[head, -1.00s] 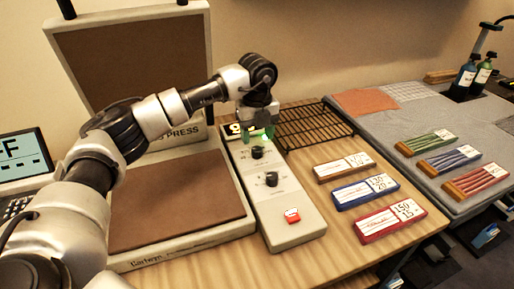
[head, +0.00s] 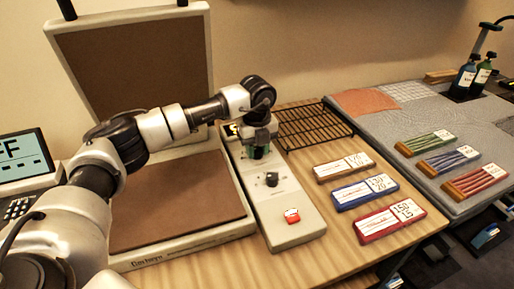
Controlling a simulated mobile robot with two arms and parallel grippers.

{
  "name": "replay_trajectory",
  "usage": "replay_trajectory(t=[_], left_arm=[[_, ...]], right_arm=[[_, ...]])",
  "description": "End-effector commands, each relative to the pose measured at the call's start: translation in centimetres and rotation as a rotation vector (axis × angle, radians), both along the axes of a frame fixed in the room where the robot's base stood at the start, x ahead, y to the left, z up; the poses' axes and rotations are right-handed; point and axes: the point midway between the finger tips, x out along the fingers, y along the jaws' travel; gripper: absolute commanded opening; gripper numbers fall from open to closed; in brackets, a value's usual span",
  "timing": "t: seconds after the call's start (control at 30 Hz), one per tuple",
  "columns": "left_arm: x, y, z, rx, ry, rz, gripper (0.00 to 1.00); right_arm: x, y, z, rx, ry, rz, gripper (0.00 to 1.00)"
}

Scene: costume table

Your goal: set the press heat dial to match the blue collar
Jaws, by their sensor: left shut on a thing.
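The lit display (head: 231,129) at the panel's far end is mostly hidden by my gripper. A blue block (head: 350,195) with a white card lies right of the panel; its figures look like 130 over 20. My right gripper is not in view.
The press has a brown lower plate (head: 175,205) and a raised lid (head: 135,65). A brown block (head: 343,166), a red block (head: 388,221) and a black wire rack (head: 310,127) lie right of the panel. A grey padded table (head: 420,115) holds several striped blocks.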

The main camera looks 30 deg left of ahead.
Motion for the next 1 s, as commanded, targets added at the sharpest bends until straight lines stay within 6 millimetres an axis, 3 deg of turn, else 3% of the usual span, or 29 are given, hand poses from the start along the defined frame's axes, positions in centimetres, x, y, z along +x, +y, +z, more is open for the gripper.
replay_trajectory(t=[0.47, 1.0], left_arm=[[0.01, -0.01, 0.04, -0.001, -0.001, -0.119, 0.08], [0.04, -0.02, 0.04, -0.001, -0.002, -0.603, 0.08]], right_arm=[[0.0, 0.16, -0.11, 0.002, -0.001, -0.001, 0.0], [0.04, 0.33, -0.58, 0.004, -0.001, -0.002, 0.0]])
